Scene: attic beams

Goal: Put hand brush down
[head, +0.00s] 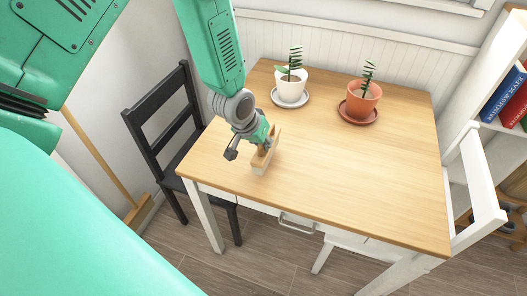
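The hand brush (259,164), with a wooden back and pale bristles, is at the left part of the wooden table (350,190), near its front edge. It appears to rest on the tabletop, though the contact is partly hidden. My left gripper (249,150) reaches down from the top of the head view, right at the brush. Its fingers are spread apart: one dark finger sticks out to the left, clear of the brush, and the other overlaps the brush's upper part. My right gripper is not in view.
A white pot with a plant (291,84) and a terracotta pot with a plant (363,98) stand on saucers at the back. A black chair (160,125) is on the left, a white chair (478,185) on the right. The table's middle and right front are clear.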

